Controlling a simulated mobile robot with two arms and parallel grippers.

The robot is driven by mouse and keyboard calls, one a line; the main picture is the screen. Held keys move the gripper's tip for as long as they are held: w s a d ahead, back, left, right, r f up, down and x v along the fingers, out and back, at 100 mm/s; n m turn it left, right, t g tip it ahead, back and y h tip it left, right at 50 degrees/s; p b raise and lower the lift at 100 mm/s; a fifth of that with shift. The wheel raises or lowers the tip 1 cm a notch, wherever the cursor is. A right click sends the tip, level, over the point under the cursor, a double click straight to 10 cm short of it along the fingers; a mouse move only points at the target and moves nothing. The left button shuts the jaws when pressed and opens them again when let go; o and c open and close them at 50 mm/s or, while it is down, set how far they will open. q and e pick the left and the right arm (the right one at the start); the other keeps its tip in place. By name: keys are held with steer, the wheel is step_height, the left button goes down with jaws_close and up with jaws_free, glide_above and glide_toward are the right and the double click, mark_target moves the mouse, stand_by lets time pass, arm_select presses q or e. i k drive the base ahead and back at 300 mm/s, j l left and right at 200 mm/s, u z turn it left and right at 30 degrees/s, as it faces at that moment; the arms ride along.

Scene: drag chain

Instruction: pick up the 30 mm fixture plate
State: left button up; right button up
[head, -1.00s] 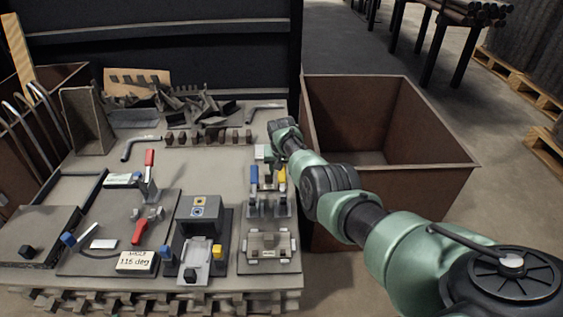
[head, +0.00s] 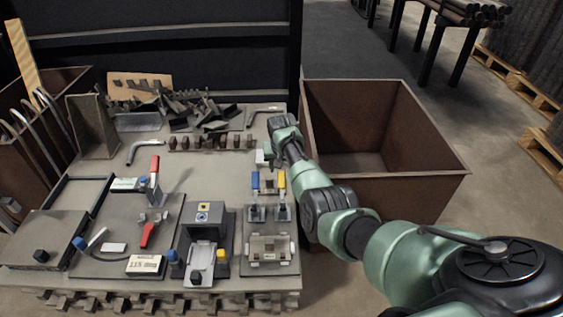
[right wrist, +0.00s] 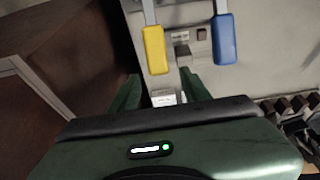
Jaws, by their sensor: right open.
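A grey plate with a blue-handled and a yellow-handled clamp (head: 255,258) lies at the right side of the table; I take it for the 30 mm fixture plate, though no size can be read. My right gripper (head: 268,157) is at its far end, partly hidden by my wrist. In the right wrist view the open green fingers (right wrist: 160,88) stand apart, with a small white label block (right wrist: 163,99) between them. The yellow handle (right wrist: 154,50) and blue handle (right wrist: 224,40) are just beyond. Contact cannot be told. My left gripper is not in view.
A brown open bin (head: 440,178) stands right of the table, close under my right arm. Left of the plate are a dark block fixture (head: 203,217) and a plate with red-handled clamps (head: 120,240). Scrap pieces (head: 200,110) lie at the back.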

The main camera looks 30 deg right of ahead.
mark_target(263, 248)
steer(key=k+j, duration=0.8)
steer(key=k, duration=0.05)
